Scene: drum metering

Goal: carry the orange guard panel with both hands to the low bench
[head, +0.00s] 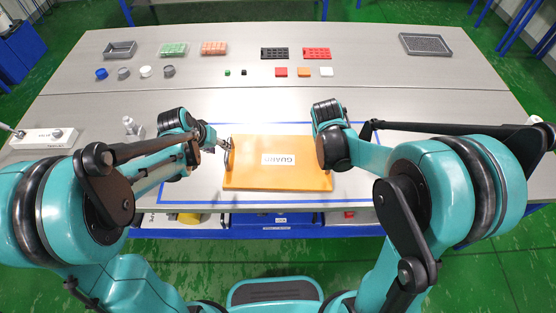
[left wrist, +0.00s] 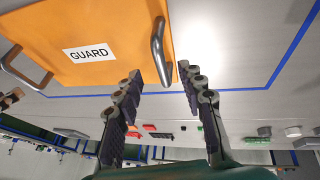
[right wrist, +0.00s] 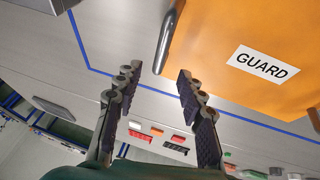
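The orange guard panel (head: 276,174) lies flat on the grey table, with a white GUARD label facing up. It has a metal bar handle on each side. The left handle (head: 228,156) shows in the head view; the right one is hidden there behind my right arm. My left gripper (left wrist: 160,72) is open at the near handle (left wrist: 160,50), whose end lies in line with the gap between the fingers. My right gripper (right wrist: 158,70) is open, and the other handle (right wrist: 165,42) lies just ahead of its fingertips. Neither gripper visibly grips the panel. I cannot identify the low bench.
A blue line (head: 365,198) frames the panel's area on the table (head: 110,95). Farther back are trays, coloured blocks and several small round pieces. A grey tray (head: 425,44) is at the back right. A white device (head: 44,138) stands at the left edge.

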